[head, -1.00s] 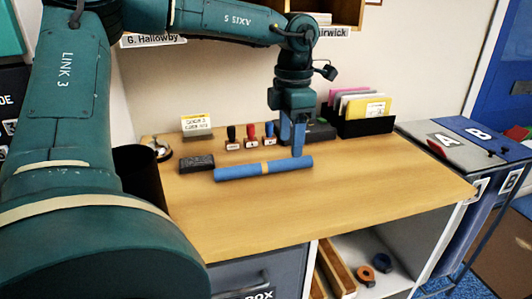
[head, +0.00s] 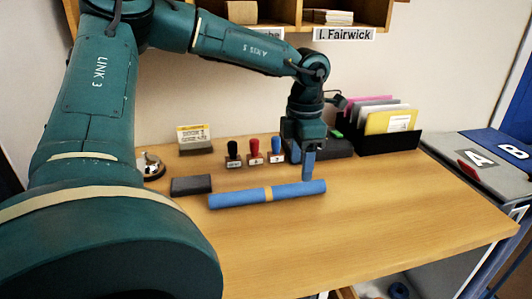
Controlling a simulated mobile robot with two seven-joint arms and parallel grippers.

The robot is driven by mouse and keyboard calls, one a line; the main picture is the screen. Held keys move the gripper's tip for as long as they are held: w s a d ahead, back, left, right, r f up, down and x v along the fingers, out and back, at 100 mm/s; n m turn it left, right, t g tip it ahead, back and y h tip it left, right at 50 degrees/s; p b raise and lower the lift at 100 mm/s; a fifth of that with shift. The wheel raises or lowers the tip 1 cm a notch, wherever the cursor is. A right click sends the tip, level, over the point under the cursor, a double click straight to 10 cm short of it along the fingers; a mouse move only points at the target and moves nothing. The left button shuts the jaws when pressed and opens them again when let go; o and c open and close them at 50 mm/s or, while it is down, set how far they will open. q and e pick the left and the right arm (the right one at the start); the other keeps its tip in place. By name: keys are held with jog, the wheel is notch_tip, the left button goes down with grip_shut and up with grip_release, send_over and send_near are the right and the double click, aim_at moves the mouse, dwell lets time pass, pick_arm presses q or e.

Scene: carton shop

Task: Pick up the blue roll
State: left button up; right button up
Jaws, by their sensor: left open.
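A blue roll (head: 238,198) with a tan band around its middle lies on the wooden desk (head: 370,220). My left gripper (head: 306,172) points down at the far side of the roll, near its right end. Its blue fingers end close to the roll; I cannot tell whether they touch it. The gripper is open and does not hold the roll. My right gripper is not in view.
Behind the roll stand several stamps (head: 255,152), a small card sign (head: 194,138) and a bell (head: 150,165). A dark block (head: 191,185) lies near the roll's left end. A black file holder (head: 388,140) stands at the back right. The desk front is clear.

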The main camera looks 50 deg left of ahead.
aim_at(300, 184)
pick_arm(q)
notch_tip(300, 184, down, 7)
jog(key=shift+r, duration=0.2)
dwell(0.3)
jog(key=c, duration=1.1)
